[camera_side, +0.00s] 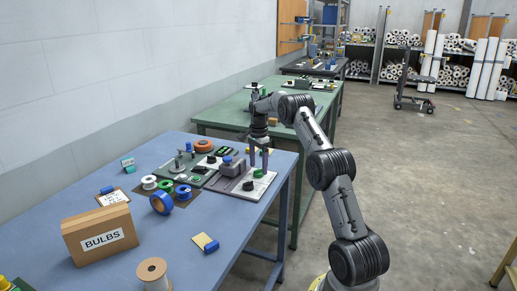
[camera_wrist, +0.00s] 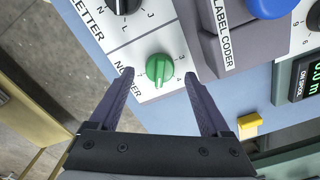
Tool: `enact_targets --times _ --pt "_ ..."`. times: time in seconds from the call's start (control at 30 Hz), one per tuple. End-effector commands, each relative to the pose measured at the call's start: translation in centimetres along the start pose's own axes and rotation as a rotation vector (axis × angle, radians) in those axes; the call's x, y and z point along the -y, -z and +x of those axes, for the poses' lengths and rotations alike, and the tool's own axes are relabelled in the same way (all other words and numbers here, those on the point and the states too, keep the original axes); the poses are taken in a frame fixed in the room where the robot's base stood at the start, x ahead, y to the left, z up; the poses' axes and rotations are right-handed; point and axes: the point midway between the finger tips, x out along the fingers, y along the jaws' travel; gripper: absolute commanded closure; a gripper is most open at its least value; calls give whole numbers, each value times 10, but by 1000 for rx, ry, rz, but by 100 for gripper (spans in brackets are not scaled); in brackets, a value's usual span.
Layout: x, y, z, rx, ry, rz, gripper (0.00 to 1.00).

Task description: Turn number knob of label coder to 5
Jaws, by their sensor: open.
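The label coder (camera_wrist: 228,28) is a grey-purple unit with a white dial panel (camera_side: 262,190). Its green number knob (camera_wrist: 159,68) sits beside the word NUMBER, with small digits around it; a 3 and a 4 are legible at its right. The knob's ridge runs roughly up and down the picture; which digit it marks is too small to tell. The knob also shows in the side view (camera_side: 258,174). My gripper (camera_wrist: 159,76) is open and empty, pointing down at the panel. Its fingertips appear on either side of the green knob; contact is not visible.
A black letter knob (camera_wrist: 124,4) is on the same panel. A blue button (camera_wrist: 268,8) and a neighbouring unit with a green display (camera_wrist: 313,78) are close by. Spools, tape rolls and a BULBS box (camera_side: 98,235) stand on the blue table (camera_side: 190,262).

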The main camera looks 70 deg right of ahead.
Motion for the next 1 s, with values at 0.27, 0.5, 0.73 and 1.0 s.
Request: enact_targets --times 0.27,0.5,0.73,1.0 --pt "1 0 -60 -2 5 0 19" --pt "1 0 -104 -1 4 0 19" --pt "0 0 -122 -1 2 0 19" --pt "0 0 -123 0 1 0 19"
